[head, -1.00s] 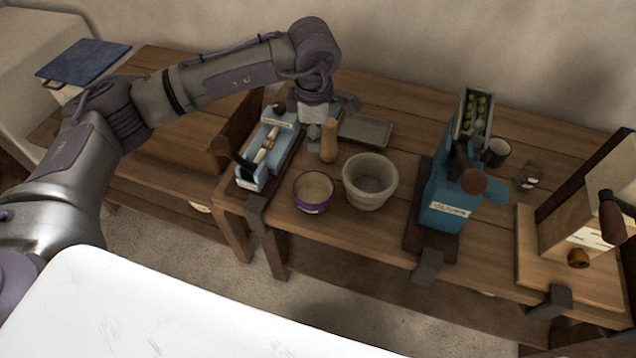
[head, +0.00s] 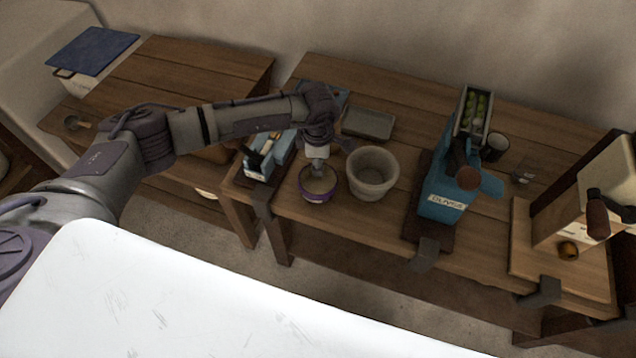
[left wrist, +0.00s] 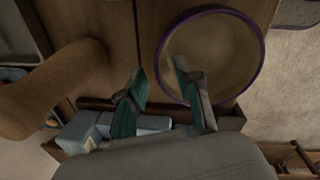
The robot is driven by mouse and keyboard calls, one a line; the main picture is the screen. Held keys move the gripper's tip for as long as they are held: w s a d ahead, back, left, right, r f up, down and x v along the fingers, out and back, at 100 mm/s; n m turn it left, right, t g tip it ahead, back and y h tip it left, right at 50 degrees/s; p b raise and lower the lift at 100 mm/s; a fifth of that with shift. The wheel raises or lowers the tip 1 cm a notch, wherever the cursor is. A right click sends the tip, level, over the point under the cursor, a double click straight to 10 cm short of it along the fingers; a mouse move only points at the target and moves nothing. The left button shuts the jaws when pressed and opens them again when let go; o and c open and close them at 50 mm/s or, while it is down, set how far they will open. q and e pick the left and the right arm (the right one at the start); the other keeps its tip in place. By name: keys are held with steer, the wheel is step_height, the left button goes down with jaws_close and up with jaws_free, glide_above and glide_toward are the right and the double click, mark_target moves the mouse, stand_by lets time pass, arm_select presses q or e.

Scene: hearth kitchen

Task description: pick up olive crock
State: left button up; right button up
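A small round crock with a purple rim (head: 317,197) stands near the front left of the right-hand wooden table; no readable text confirms it as the olive crock. It also shows in the left wrist view (left wrist: 225,50), with a tan inside or top. My left gripper (head: 318,160) is directly above it, pointing down. In the left wrist view, my left gripper (left wrist: 159,72) is open and empty: one finger overlaps the crock's opening, the other lies outside the rim. I cannot tell whether either touches it. My right gripper is in neither view.
A larger pale crock (head: 372,186) stands close to the right. A blue device labelled OLIVES (head: 437,207) is further right. A blue device (head: 262,165) stands close left. A wooden cylinder (left wrist: 45,95) is near the gripper. A grey tray (head: 368,124) lies behind.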

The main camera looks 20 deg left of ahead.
arm_select(q)
jaws_close()
steer(key=shift+r, duration=0.1)
stand_by(0.3)
